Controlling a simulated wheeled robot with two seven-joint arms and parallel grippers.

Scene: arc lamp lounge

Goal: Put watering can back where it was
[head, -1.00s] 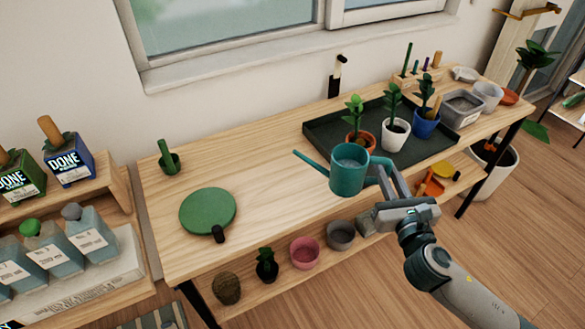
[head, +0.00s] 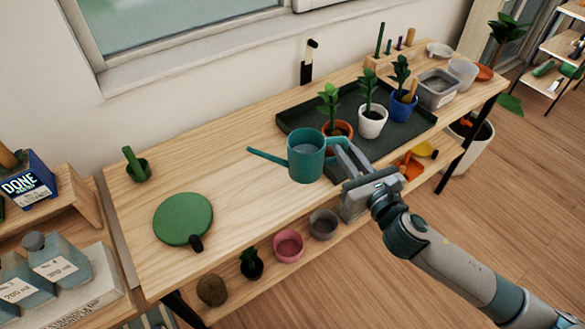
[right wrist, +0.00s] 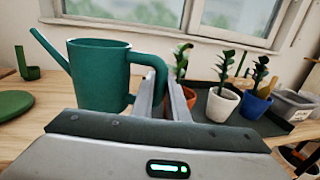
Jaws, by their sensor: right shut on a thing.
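The teal watering can (head: 306,158) is upright at the front middle of the wooden bench, its spout pointing left. My right gripper (head: 338,150) is shut on its handle from the right. In the right wrist view the can (right wrist: 98,75) shows with the fingers (right wrist: 165,92) at its handle. I cannot tell whether its base touches the bench top or hangs just above it. My left gripper is not in view.
A dark tray (head: 300,118) with potted plants in orange, white (head: 372,122) and blue (head: 402,108) pots lies behind and right of the can. A round green mat (head: 183,218) lies to the left. Bare bench top (head: 225,165) lies between. Pink (head: 288,246) and grey pots stand on the lower shelf.

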